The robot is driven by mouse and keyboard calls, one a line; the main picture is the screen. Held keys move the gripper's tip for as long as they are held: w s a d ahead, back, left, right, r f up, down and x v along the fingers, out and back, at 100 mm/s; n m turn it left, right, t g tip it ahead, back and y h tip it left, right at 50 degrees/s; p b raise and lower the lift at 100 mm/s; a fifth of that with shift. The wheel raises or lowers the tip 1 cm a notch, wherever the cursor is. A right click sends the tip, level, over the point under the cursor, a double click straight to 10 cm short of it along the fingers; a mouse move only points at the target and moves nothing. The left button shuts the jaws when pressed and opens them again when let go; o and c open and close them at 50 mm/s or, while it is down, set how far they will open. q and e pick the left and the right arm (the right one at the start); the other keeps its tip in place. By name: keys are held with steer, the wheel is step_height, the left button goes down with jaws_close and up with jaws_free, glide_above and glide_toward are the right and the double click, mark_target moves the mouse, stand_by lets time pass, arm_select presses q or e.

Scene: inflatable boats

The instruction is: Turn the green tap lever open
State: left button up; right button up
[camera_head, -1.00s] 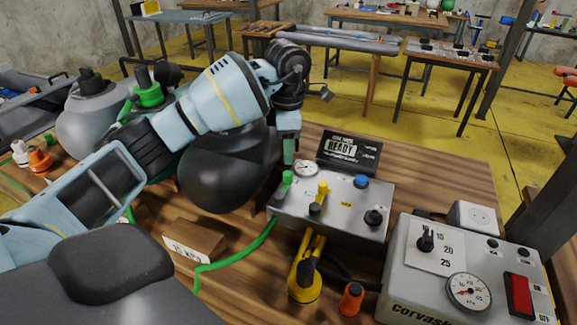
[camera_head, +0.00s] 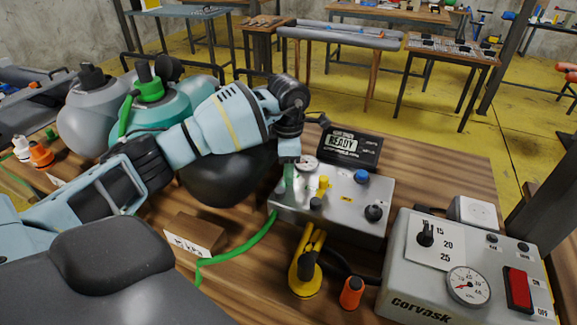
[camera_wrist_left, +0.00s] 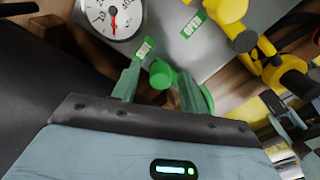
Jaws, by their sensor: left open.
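The green tap lever (camera_wrist_left: 162,75) shows in the left wrist view as a round green knob with a curved green part beside it. My left gripper (camera_wrist_left: 158,88) is open, one finger on each side of the knob; whether either finger touches it I cannot tell. A green SHUT label (camera_wrist_left: 144,50) lies beside the left finger, and a green OPEN label (camera_wrist_left: 193,25) lies farther up and right. In the head view my left gripper (camera_head: 288,182) is down at the left of the metal control box (camera_head: 335,212) and mostly hides the green tap. My right gripper is not in view.
A yellow tap (camera_head: 323,186), a blue knob (camera_head: 361,176) and a black knob (camera_head: 373,212) stand close by on the box. A gauge (camera_wrist_left: 113,18) is near the left finger. A READY display (camera_head: 350,147) stands behind, and a grey Corvask unit (camera_head: 440,285) is at right.

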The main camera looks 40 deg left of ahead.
arm_select(q)
jaws_close()
steer(key=shift+d, duration=0.1)
steer(key=m, duration=0.1)
steer(key=d+m, duration=0.1)
steer(key=m, duration=0.1)
steer(key=shift+d, duration=0.25)
steer(key=m, duration=0.1)
steer(key=d+m, duration=0.1)
steer(key=m, duration=0.1)
steer(key=shift+d, duration=0.1)
steer(key=m, duration=0.1)
steer(key=d+m, duration=0.1)
steer(key=shift+s+m, duration=0.3)
steer(key=shift+m, duration=0.1)
steer(key=shift+s+d+m, duration=0.25)
steer(key=shift+d+m, duration=0.05)
steer(key=shift+m, duration=0.5)
steer(key=shift+s+d+m, duration=0.2)
steer(key=shift+d+m, duration=0.1)
steer(key=shift+m, duration=0.5)
